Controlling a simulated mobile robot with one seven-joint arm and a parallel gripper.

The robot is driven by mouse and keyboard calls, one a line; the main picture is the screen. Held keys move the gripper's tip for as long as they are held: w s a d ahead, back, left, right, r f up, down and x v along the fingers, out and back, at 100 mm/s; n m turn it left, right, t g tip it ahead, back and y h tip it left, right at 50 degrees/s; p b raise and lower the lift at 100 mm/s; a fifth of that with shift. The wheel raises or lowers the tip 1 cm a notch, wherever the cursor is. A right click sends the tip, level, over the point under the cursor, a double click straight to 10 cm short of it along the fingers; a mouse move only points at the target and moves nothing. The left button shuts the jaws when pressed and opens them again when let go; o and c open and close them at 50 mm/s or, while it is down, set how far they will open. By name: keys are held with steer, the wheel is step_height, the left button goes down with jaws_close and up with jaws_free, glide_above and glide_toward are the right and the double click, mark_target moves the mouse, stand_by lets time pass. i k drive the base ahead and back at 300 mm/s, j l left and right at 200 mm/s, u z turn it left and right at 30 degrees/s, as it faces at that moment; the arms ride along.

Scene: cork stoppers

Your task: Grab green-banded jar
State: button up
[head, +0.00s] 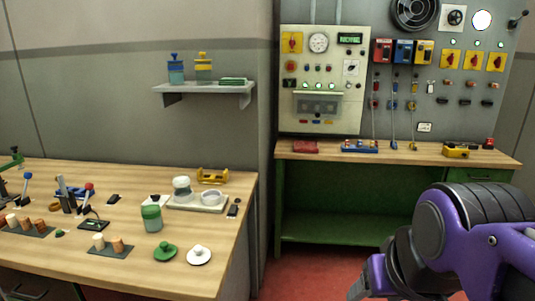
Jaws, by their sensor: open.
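The green-banded jar (152,219) stands upright on the left wooden table (190,278), near its middle right. My gripper's fingertips cannot be made out in the head view.
A pale jar (182,189) and a white bowl (211,198) stand behind the jar on a tray (188,207). A green lid (165,252) and a white lid (199,256) lie in front. Cork stoppers (118,244) stand on a dark mat to the left.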

mark_target(152, 212)
steer(key=u, duration=1.25)
steer(key=j+z, duration=0.1)
steer(key=z, duration=0.45)
steer(key=i+j+z, duration=0.15)
steer(key=j+z, duration=0.15)
steer(key=i+j+z, duration=0.1)
steer(key=j+z, duration=0.2)
steer(key=j, duration=0.2)
steer(key=i+j+z, duration=0.15)
steer(key=j, duration=0.7)
steer(key=j+z, duration=0.1)
steer(key=j, duration=0.7)
